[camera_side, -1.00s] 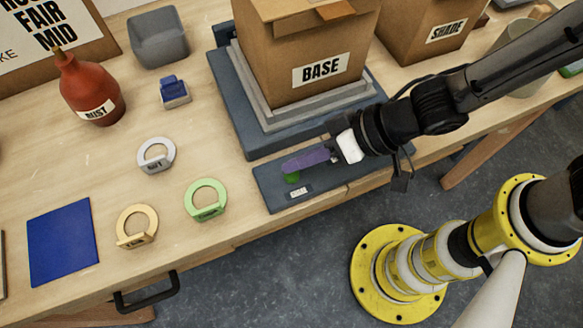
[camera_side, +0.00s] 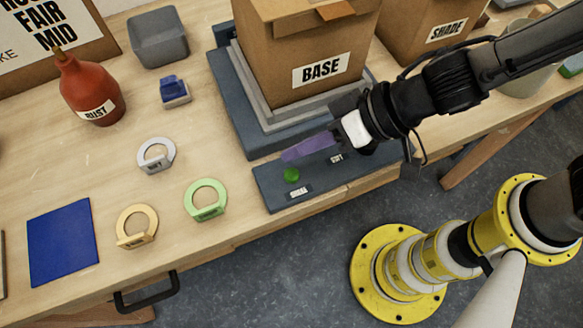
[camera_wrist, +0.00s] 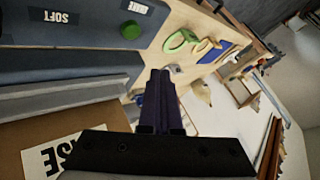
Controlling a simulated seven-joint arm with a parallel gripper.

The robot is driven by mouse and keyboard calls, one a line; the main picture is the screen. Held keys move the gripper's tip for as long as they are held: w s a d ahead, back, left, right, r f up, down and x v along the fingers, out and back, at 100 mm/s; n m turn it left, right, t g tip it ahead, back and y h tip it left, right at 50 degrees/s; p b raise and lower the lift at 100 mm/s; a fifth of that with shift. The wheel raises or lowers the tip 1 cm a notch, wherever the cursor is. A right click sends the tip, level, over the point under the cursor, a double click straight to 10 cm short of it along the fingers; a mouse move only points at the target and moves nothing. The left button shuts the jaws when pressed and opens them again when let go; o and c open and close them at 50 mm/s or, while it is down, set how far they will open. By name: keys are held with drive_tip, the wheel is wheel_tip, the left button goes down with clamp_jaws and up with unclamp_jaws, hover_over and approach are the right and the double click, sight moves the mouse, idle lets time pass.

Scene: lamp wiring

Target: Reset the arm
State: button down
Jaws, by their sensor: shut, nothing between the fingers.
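My gripper (camera_side: 290,156) has purple fingers and a white and black wrist. In the side view it is above the dark blue button panel (camera_side: 268,190), over its back edge and clear of the green button. The fingers are closed together and empty; the closed pair also shows in the wrist view (camera_wrist: 158,75). The round green button (camera_side: 291,175) sits on the panel beside a small white label, and it also shows in the wrist view (camera_wrist: 131,30). A second label (camera_side: 336,158) lies farther right on the panel.
A cardboard box marked BASE (camera_side: 300,60) stands on grey-blue plates just behind my gripper. A green ring (camera_side: 206,198), a yellow ring (camera_side: 136,226) and a white ring (camera_side: 156,155) lie left of the panel. A red bottle (camera_side: 92,90) stands farther left.

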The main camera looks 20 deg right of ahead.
drive_tip(key=w+d+r+m+t+h, duration=0.1)
drive_tip(key=w+d+r+h, duration=0.15)
drive_tip(key=d, duration=0.55)
drive_tip(key=w+d+r+m+t+h, duration=0.1)
drive_tip(key=w+d+r+t, duration=0.15)
drive_tip(key=d, duration=0.45)
drive_tip(key=w+d+r+m+t+h, duration=0.15)
drive_tip(key=d+r, duration=0.25)
drive_tip(key=d, duration=0.4)
drive_tip(key=s+d+r+g+h, duration=0.1)
drive_tip(key=s+d+r+h, duration=0.2)
drive_tip(key=d, duration=0.7)
drive_tip(key=s+d+f+g, duration=0.1)
drive_tip(key=s+d, duration=0.4)
drive_tip(key=s, duration=0.7)
drive_tip(key=shift+f+m+g, duration=0.35)
drive_tip(key=shift+g, duration=0.25)
drive_tip(key=shift+w, duration=0.1)
idle(1.5)
